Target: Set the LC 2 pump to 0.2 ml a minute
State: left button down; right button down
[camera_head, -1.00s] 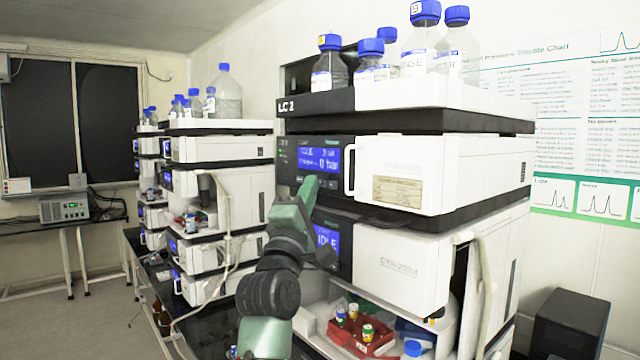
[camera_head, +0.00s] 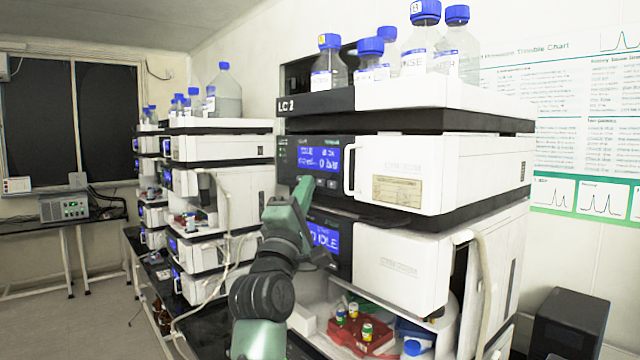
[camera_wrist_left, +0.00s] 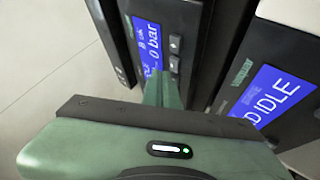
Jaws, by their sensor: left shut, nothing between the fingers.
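The LC 2 stack bears the label LC 2 (camera_head: 287,106) on its top tray. Its upper module, the pump (camera_head: 410,175), has a blue display (camera_head: 319,159) with small blurred text and a 0 bar reading; the display also shows in the left wrist view (camera_wrist_left: 148,45). Dark buttons (camera_wrist_left: 174,55) sit beside the display. My left gripper (camera_head: 304,183) is shut and empty, with its tip in front of the pump's panel, just below the display. In the left wrist view its fingers (camera_wrist_left: 162,88) point at the panel near the buttons; contact cannot be told. My right gripper is not in view.
The module below has a blue IDLE display (camera_head: 323,237). Bottles with blue caps (camera_head: 424,38) stand on top of the stack. An open bay holds a red tray (camera_head: 375,345) with vials. A second stack (camera_head: 215,160) stands to the left.

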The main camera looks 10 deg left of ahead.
pick_arm(q)
jog(key=shift+s+a, duration=0.1)
jog(key=s+a, duration=0.1)
jog(key=s, duration=0.1)
jog(key=s+a, duration=0.2)
dwell(0.6)
dwell(0.4)
